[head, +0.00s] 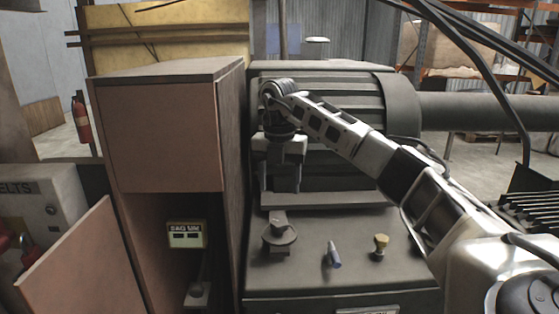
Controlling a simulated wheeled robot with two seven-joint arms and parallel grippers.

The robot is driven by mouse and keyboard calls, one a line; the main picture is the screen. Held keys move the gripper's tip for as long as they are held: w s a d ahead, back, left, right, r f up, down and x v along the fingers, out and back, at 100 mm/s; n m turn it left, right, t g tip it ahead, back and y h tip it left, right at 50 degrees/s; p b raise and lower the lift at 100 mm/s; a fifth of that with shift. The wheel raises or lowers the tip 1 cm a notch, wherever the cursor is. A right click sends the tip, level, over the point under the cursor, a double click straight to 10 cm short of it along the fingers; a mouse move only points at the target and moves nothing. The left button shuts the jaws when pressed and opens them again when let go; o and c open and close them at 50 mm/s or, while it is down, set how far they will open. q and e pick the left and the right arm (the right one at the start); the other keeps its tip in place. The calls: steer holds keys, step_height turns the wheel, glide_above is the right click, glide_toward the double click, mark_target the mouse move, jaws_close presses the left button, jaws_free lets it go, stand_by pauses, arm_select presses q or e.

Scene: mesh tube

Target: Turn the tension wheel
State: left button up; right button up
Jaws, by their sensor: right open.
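A grey round wheel-like knob (280,241) with a raised hub sits on the sloped front panel of the grey machine. I take it for the tension wheel, but no label confirms this. My right gripper (285,188) hangs down from the wrist in front of the ribbed drum, above the knob in the picture. It is open, with nothing seen between its fingers. It looks apart from the knob, though the depth between them is hard to judge. My left gripper is not in view.
A blue lever (333,255) and a brass knob (381,246) stand right of the wheel on the panel. Black cables hang at upper right.

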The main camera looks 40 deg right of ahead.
step_height(320, 180, up, 6)
steer(key=shift+r, duration=0.15)
stand_by(0.4)
